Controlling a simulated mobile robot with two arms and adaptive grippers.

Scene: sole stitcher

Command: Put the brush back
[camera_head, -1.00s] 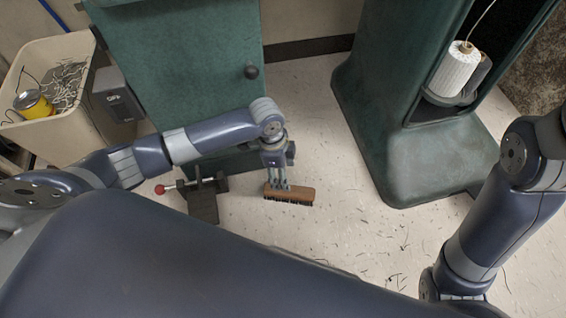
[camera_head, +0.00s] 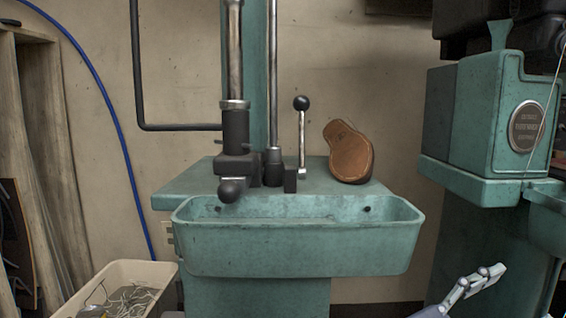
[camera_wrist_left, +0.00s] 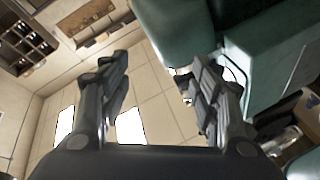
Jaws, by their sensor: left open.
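I cannot make out the brush in the head view or the left wrist view. My left gripper (camera_wrist_left: 158,68) shows in the left wrist view with its two fingers wide apart and nothing between them. It is out of the head view. What I take for my right gripper (camera_head: 482,280) is at the lower right of the head view, partly cut off, and I cannot tell how its fingers stand.
A green machine has an empty-looking tray (camera_head: 300,250) at its front. A brown leather sole (camera_head: 350,152) leans on the machine top beside a black-knobbed lever (camera_head: 301,135). A beige bin (camera_head: 95,290) with scraps is lower left. Another green machine (camera_head: 485,120) stands right.

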